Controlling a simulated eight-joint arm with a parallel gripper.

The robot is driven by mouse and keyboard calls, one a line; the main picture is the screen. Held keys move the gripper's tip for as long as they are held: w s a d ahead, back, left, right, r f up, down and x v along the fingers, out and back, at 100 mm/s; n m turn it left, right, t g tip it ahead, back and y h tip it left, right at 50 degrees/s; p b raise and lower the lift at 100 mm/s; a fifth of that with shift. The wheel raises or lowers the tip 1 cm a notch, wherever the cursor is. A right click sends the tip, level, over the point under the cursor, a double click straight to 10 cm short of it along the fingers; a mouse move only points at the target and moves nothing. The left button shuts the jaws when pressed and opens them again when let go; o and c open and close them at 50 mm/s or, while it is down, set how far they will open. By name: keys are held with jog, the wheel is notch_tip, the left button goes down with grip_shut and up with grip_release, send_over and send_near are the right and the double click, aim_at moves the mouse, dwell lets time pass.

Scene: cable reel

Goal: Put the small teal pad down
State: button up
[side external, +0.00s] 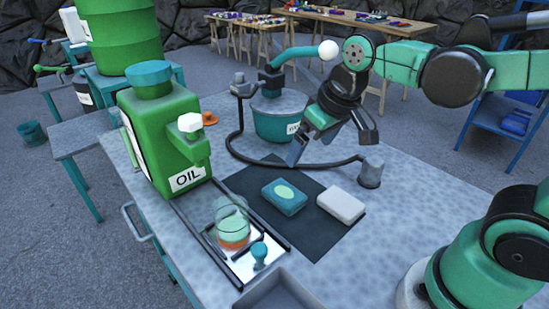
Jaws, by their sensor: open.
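The small teal pad (284,197) lies flat on a dark mat (318,236) on the grey table. It has a pale green oval on its top. A white pad (341,206) lies just to its right on the same mat. My gripper (334,147) is open, above and behind the teal pad near the mat's far edge, apart from it. I see nothing between its fingers.
A green oil can (165,140) stands left of the mat. A glass jar (232,222) and a teal-knobbed piece (259,254) stand on a framed tray in front. A teal pot (275,122) and a black hose (240,152) are behind. An orange piece (209,119) lies farther back.

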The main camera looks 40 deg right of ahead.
jog(key=s+t, duration=0.1)
jog(key=t, duration=0.2)
jog(key=shift+s+d+f, duration=0.2)
jog(key=shift+s+f, duration=0.05)
jog(key=shift+s, duration=0.1)
